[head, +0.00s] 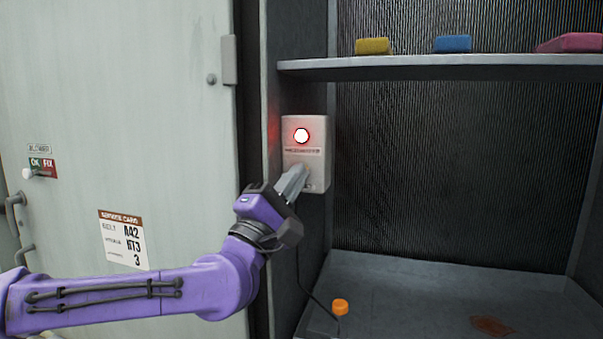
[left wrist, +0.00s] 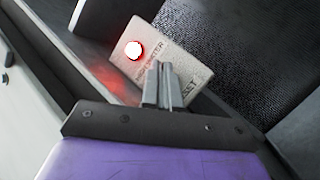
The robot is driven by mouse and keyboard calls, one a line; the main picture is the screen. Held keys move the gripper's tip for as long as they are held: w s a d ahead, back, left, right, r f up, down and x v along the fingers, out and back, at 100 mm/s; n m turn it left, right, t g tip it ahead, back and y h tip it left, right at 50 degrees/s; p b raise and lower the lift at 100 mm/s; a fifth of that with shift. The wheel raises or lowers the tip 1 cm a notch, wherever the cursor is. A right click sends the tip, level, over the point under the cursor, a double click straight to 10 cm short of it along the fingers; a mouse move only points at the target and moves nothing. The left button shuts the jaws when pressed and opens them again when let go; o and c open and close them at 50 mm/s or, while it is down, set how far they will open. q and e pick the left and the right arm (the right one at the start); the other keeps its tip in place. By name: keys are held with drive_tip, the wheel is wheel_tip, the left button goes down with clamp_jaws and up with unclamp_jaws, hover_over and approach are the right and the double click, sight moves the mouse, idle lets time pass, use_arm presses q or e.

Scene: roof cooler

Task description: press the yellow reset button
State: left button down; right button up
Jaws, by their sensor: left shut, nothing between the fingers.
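A pale control box (head: 316,123) is fixed to the inner left wall of the cabinet. A lit lamp (head: 301,136), white with a red glow, is on its upper part. The box also shows in the left wrist view (left wrist: 190,57), with the lamp (left wrist: 134,50) and the word RESET partly covered. My left gripper (head: 304,170) is shut and empty, its fingertips in front of the lower part of the box. The yellow reset button does not show; the fingers cover that area. I cannot tell whether the tips touch the box. My right gripper is not in view.
A shelf (head: 430,67) above holds a yellow block (head: 373,46), a blue block (head: 452,44) and a pink block (head: 571,43). An orange cap (head: 340,307) is on the cabinet floor. The open door (head: 130,60) with a service card (head: 123,239) is on the left.

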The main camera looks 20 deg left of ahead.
use_arm(q)
drive_tip(key=shift+w, duration=0.4)
idle(0.6)
drive_tip(key=shift+s, duration=0.1)
drive_tip(key=shift+s+a+b, duration=0.1)
drive_tip(key=shift+s+b, duration=0.35)
drive_tip(key=shift+s, duration=0.3)
drive_tip(key=s+b, duration=0.1)
drive_tip(key=s, duration=0.4)
idle(0.3)
